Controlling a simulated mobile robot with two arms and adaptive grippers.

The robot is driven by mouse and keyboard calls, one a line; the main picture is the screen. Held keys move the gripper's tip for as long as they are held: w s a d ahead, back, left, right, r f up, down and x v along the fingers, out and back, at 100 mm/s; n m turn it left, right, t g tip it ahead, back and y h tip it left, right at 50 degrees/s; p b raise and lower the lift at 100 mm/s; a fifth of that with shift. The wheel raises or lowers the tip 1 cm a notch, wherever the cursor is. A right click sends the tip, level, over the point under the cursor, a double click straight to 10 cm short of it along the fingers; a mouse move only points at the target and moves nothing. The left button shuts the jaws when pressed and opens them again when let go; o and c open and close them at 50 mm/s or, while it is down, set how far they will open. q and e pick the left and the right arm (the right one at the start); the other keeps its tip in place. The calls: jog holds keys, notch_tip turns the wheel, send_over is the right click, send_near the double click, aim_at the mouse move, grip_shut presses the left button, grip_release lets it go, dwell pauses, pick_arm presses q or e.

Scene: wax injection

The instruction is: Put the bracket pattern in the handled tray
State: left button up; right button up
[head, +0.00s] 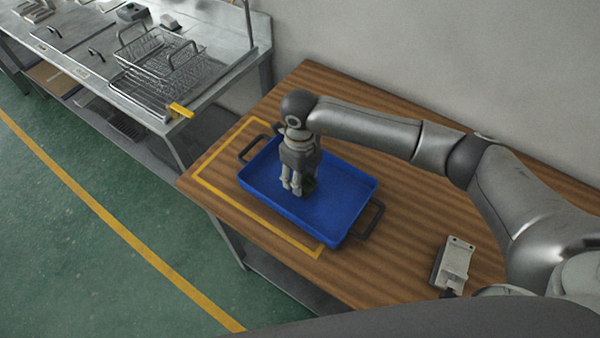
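The handled tray (343,218) is blue, with a dark handle at each end, and rests on the wooden table. My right gripper (297,189) points down inside the tray's outline, with its fingers low over the tray floor. A dark shape shows beside the fingers; I cannot tell whether it is a held part, a finger or shadow. A light grey piece with small holes (455,262), possibly the bracket pattern, stands on the table right of the tray, near a dark part at its lower end. My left gripper is out of view.
Yellow tape (230,196) marks the wooden table (400,245) around the tray's left and front sides. A metal bench (90,60) with wire baskets (158,60) stands at the back left. The table is clear between the tray and the grey piece.

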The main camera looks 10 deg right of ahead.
jog(key=shift+f, duration=0.55)
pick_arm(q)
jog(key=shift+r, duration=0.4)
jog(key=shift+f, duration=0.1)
pick_arm(e)
jog(key=shift+f, duration=0.1)
jog(key=shift+f, duration=0.15)
jog(key=o, duration=0.9)
